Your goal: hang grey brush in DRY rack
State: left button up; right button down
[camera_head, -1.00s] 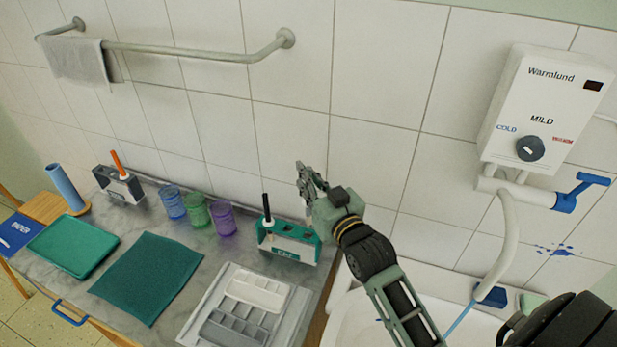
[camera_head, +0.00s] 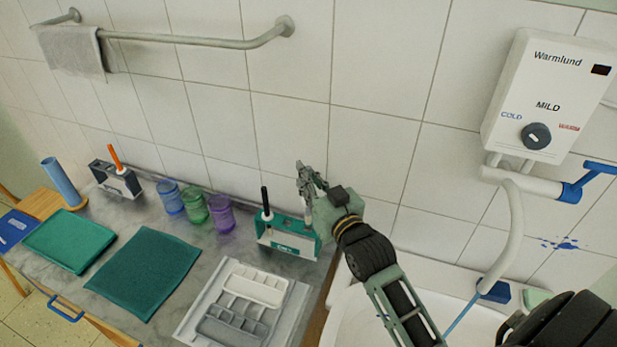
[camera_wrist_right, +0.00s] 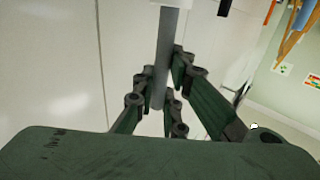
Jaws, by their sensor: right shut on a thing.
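The grey brush shows in the right wrist view as a grey rod (camera_wrist_right: 166,50) between the fingers of my right gripper (camera_wrist_right: 160,100). In the head view my right gripper (camera_head: 311,182) is shut on it above the right end of the green-and-white rack (camera_head: 272,239). The brush's lower part is mostly hidden there, so I cannot tell whether it touches the rack. A black-handled brush (camera_head: 265,201) stands in the rack's left part. The label on the rack's front is too small to read surely. My left gripper is not in view.
A dark rack (camera_head: 112,180) with an orange-handled brush stands at the far left. Blue, green and purple cups (camera_head: 220,213) stand between the racks. A palette tray (camera_head: 200,290) lies in front. The tiled wall is close behind; a sink (camera_head: 350,310) is at right.

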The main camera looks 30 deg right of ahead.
jog(key=shift+f, duration=0.2)
dwell(0.6)
jog(key=shift+f, duration=0.15)
jog(key=b, duration=0.3)
send_over(309, 215)
jog(key=shift+w+d+f, duration=0.1)
jog(key=shift+w+f, duration=0.05)
jog(key=shift+f, duration=1.1)
jog(key=shift+w+f, duration=0.1)
jog(key=shift+f, duration=1.25)
jog(key=shift+f+b, duration=1.2)
jog(key=shift+f, duration=0.75)
jog(key=c, duration=1.7)
grip_release()
jog(key=shift+o, duration=0.3)
